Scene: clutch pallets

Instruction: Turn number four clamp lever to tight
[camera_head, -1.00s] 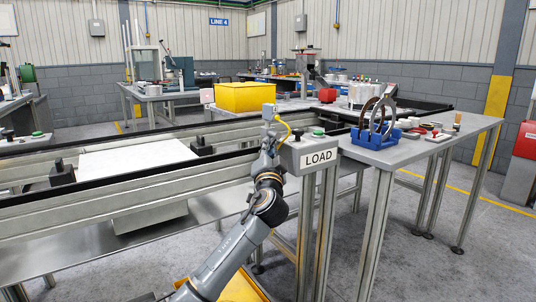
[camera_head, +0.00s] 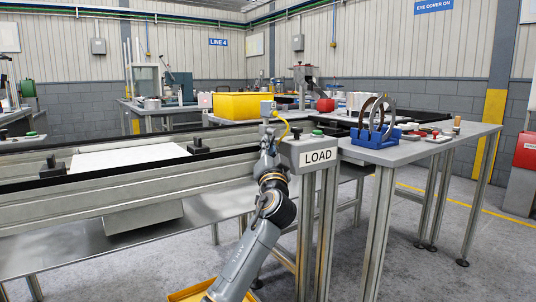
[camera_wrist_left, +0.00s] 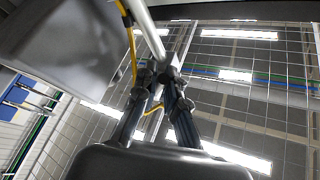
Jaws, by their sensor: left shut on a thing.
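My left arm rises from the bottom of the head view, and my left gripper (camera_head: 268,108) is at its top end, beside the LOAD box. In the left wrist view the fingers (camera_wrist_left: 165,75) are close together on a thin pale rod (camera_wrist_left: 150,30), with the ceiling behind. I cannot tell whether this rod is a clamp lever. On the conveyor, a white plate (camera_head: 130,155) lies between dark clamp-like blocks (camera_head: 54,167) (camera_head: 198,147). Their numbers and lever positions are too small to read. My right gripper is not in view.
The LOAD box (camera_head: 318,156) stands on a post in front of the conveyor. A grey table (camera_head: 420,152) at right holds a blue stand (camera_head: 376,138) with rings and small parts. A yellow bin (camera_head: 250,105) stands behind. Open floor lies at lower right.

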